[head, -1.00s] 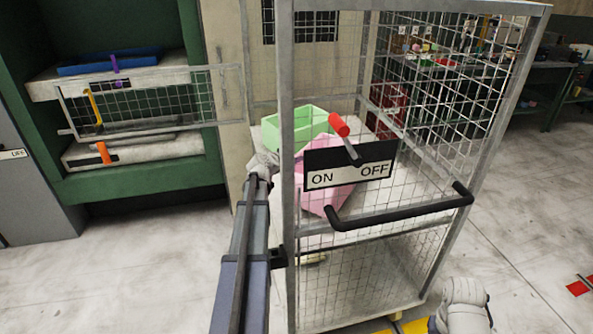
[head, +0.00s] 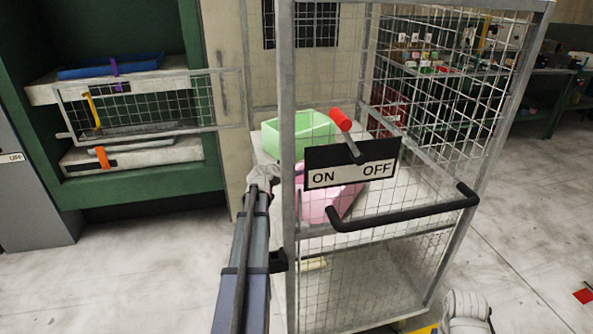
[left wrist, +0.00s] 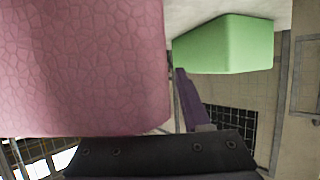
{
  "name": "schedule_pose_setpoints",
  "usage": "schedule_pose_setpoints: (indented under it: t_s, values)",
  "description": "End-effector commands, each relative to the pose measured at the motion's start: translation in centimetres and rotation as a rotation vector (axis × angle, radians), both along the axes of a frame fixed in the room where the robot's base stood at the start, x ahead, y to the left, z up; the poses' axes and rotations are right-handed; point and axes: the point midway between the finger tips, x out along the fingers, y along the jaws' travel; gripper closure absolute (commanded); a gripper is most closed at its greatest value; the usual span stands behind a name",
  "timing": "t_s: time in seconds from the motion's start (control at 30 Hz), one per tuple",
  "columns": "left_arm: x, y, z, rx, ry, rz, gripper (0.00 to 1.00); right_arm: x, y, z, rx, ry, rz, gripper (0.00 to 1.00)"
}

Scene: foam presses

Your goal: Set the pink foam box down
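The pink foam box (head: 318,205) is inside the wire cage cart, low by its shelf, partly hidden by the ON/OFF sign and front mesh. I cannot tell whether it touches the shelf all over. In the left wrist view, the pink box (left wrist: 80,65) fills the left side, very close. My right gripper is out of view.
A green foam box (head: 300,132) stands on the shelf (head: 395,200) behind the pink one. The cart's post (head: 288,120), ON/OFF sign (head: 350,165) with red-tipped lever, and black handle (head: 405,212) are close to my left arm. Shelf right of the pink box is clear.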

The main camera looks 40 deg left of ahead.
Motion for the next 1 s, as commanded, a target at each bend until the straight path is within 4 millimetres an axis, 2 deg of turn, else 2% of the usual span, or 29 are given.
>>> schedule_pose_setpoints:
  t_s: [0.33, 0.8, 1.0]
  values:
    - [-0.3, 0.0, 0.5, 0.000, 0.000, 0.001, 0.51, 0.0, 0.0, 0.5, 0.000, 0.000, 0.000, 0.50]
    - [-8.6, -0.8, 4.0, 0.000, 0.000, 0.002, 0.51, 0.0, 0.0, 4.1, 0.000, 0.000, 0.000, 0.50]
    - [-10.6, -0.9, 4.8, -0.001, 0.000, 0.001, 0.51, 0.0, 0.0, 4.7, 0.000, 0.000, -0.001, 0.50]
